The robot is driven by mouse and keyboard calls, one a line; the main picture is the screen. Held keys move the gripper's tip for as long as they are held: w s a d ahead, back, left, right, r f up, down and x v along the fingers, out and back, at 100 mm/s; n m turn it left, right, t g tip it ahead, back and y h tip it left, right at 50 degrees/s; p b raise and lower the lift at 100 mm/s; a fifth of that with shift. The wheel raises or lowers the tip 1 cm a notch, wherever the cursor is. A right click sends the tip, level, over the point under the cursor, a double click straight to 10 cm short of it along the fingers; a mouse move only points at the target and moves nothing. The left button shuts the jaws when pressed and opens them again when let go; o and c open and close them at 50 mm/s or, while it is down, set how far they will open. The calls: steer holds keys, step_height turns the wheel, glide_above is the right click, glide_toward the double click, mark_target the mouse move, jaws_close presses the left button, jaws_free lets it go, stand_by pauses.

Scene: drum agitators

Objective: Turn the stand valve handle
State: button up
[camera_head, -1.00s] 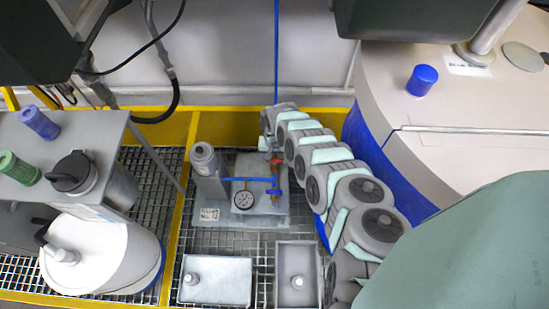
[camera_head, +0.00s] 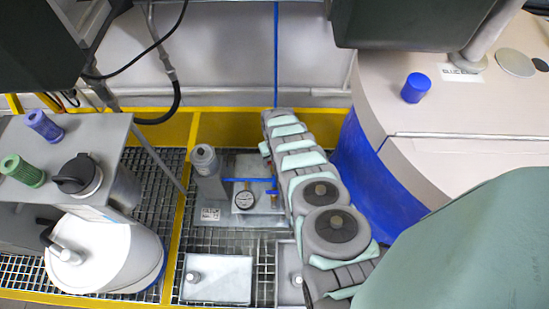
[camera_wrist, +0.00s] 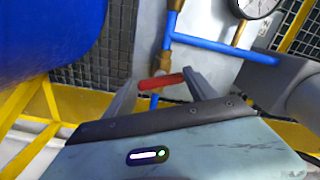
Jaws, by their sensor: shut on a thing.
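The red valve handle (camera_wrist: 160,82) shows in the wrist view between the two grey fingers of my gripper (camera_wrist: 161,77), which is shut on it. The handle sits on a blue pipe (camera_wrist: 201,46) with brass fittings, in front of a pale grey plate. A round pressure gauge (camera_wrist: 256,5) is at the top right. In the head view, the stand (camera_head: 218,240) carries the blue pipe (camera_head: 240,180) and the gauge (camera_head: 243,200). My arm covers most of the handle there, and my gripper is hidden.
A large vessel with a blue lower side (camera_head: 363,170) stands right of my arm. A grey cylinder (camera_head: 207,172) stands left of the valve. A yellow rail (camera_head: 225,127) runs behind. Grey trays (camera_head: 217,280) lie on the grating in front. A white drum (camera_head: 110,257) is at left.

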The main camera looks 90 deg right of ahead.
steer(key=shift+n, duration=0.5)
steer(key=shift+s+n, duration=0.1)
steer(key=shift+n, duration=0.6)
steer(key=shift+f+n, duration=0.1)
steer(key=shift+n, duration=0.2)
steer(key=n+b, duration=0.1)
steer(key=n, duration=0.3)
steer(key=n+b, duration=0.1)
steer(key=n, duration=0.1)
steer(key=shift+d+f+n, duration=0.1)
steer(key=shift+n, duration=0.2)
steer(key=shift+n+b, duration=1)
steer(key=shift+n, duration=0.6)
steer(key=shift+d, duration=0.1)
steer(key=o, duration=1.4)
steer(key=shift+c, duration=0.2)
steer(key=shift+s, duration=0.1)
